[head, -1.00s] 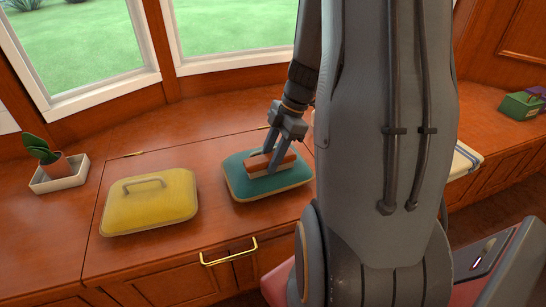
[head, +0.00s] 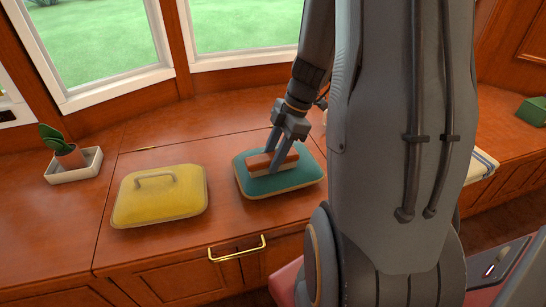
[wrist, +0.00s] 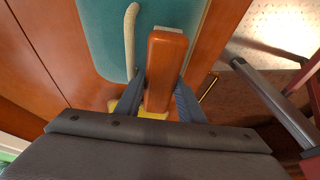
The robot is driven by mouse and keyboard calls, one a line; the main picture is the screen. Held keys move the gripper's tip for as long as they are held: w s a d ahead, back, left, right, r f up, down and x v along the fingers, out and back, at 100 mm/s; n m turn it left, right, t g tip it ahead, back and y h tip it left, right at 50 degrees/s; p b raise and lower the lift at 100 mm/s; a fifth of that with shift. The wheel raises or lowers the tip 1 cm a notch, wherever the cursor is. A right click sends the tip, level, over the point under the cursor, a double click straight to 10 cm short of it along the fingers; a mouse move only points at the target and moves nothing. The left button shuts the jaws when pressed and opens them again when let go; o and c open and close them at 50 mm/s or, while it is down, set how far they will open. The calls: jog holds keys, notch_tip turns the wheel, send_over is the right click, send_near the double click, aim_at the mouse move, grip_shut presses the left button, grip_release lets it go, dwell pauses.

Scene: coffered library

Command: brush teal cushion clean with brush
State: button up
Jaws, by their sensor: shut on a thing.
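The teal cushion (head: 301,178) with tan piping lies on the wooden window seat in the head view. It also fills the upper middle of the wrist view (wrist: 100,35), where a pale handle-like loop (wrist: 130,40) shows on it. My gripper (head: 272,163) is over the cushion, shut on the brush (head: 262,162). The brush has an orange-brown wooden back, seen lengthwise between my fingers in the wrist view (wrist: 165,65). It appears to be down on the cushion top; its bristles are hidden, so contact is unclear. No dirt can be made out on the cushion.
A yellow cushion (head: 160,204) with a loop handle lies left of the teal one. A potted plant in a white tray (head: 75,168) stands farther left. A green box (head: 532,111) and a striped cloth (head: 482,165) are at right. A brass handle (head: 237,250) sits on the front.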

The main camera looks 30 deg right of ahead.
jog(key=shift+r+p, duration=2.4)
jog(key=shift+r, duration=1.3)
